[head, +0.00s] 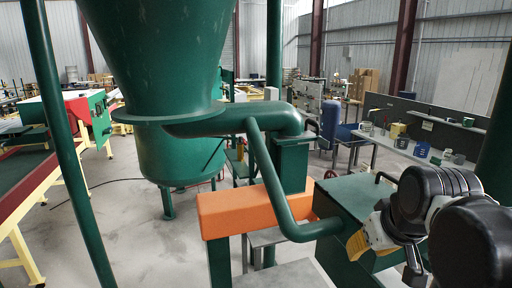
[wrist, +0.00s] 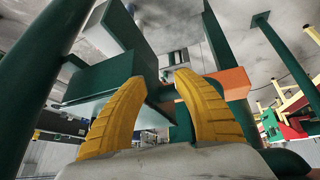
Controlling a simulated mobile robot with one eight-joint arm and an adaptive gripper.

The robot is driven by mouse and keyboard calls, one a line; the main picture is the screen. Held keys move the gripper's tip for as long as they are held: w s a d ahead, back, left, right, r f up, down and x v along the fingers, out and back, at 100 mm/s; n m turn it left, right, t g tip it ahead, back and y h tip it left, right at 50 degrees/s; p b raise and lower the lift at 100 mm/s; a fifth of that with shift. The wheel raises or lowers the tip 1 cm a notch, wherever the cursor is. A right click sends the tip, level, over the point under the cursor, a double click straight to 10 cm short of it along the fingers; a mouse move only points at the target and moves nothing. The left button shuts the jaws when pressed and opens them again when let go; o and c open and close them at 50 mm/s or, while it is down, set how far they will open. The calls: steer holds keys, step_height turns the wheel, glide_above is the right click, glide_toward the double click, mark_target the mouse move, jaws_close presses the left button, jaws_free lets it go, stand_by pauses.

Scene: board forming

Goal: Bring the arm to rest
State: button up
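My gripper (wrist: 160,78) shows two yellow ribbed fingers in the wrist view. They stand apart with nothing held between them, and green machine parts show beyond the gap. In the head view my arm (head: 440,195), black and white, is at the lower right. A yellow finger (head: 357,246) shows just below and left of it, beside the green box-shaped machine part (head: 352,200). The arm hides the rest of the gripper there. I cannot tell whether the finger touches the box.
A green hopper (head: 160,45) with a pipe (head: 235,120) fills the centre left. An orange beam (head: 255,205) stands in front. A workbench (head: 400,150) with small objects is at the right. Green posts (head: 65,140) stand close. Concrete floor (head: 125,225) is clear at the left centre.

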steer(key=s+a+f+m+b, duration=0.15)
steer(key=s+a+f, duration=0.25)
steer(key=s+f, duration=0.6)
step_height(320, 180, down, 37)
steer(key=w+b, duration=0.2)
steer(key=b, duration=3.4)
steer(key=shift+t, duration=0.3)
steer(key=shift+d+n, duration=0.1)
steer(key=shift+n, duration=0.15)
